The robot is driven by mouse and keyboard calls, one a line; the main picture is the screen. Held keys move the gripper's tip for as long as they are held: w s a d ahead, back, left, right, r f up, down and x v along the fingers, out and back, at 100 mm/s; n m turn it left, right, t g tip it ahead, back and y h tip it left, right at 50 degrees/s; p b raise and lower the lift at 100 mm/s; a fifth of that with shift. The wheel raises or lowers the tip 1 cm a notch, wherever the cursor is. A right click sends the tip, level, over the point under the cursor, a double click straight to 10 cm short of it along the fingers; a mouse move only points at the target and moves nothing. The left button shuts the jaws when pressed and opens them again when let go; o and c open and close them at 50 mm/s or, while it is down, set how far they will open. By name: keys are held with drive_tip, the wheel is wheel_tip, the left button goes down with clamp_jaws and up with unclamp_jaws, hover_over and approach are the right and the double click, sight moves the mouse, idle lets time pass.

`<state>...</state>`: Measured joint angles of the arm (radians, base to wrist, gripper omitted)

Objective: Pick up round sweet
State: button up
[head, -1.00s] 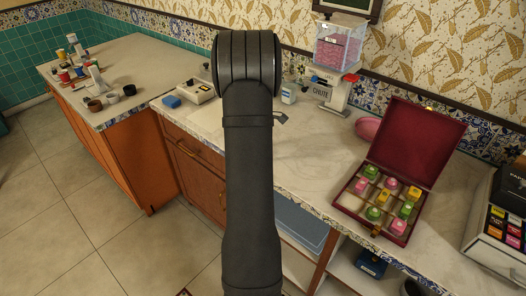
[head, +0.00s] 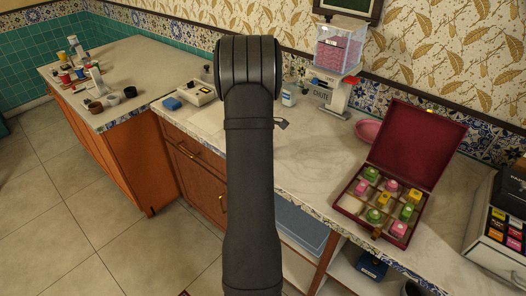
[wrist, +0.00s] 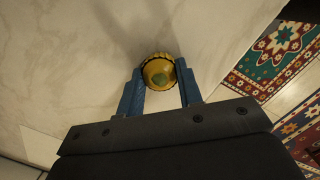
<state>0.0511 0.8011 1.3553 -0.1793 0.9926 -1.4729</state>
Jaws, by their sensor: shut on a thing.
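The sweet is at the fingertips, over the pale worktop. I cannot tell how high it is above the top. In the head view my arm hides the sweet and most of the gripper. An open dark red box (head: 346,215) at the right holds several green, pink and yellow sweets in compartments. The compartment at its left front looks empty.
A pink dish (head: 368,131) stands behind the box. A dispenser with pink contents (head: 338,50) stands at the back. A carton of coloured packets (head: 490,240) is at the right edge. The worktop (head: 310,160) left of the box is clear.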

drive_tip(key=shift+r, duration=0.6)
wheel_tip(320, 180, up, 3)
drive_tip(key=s+d+r, duration=0.7)
drive_tip(key=d, duration=0.3)
drive_tip(key=s+d, duration=0.9)
drive_tip(key=s, duration=0.5)
drive_tip(key=s+d, duration=1)
drive_tip(key=s, duration=0.4)
hover_over(351, 205)
drive_tip(key=shift+n, duration=0.3)
drive_tip(key=f, duration=0.6)
drive_tip(key=shift+a+f, duration=0.35)
drive_tip(key=shift+f, duration=1.95)
drive_tip(key=shift+f, duration=0.1)
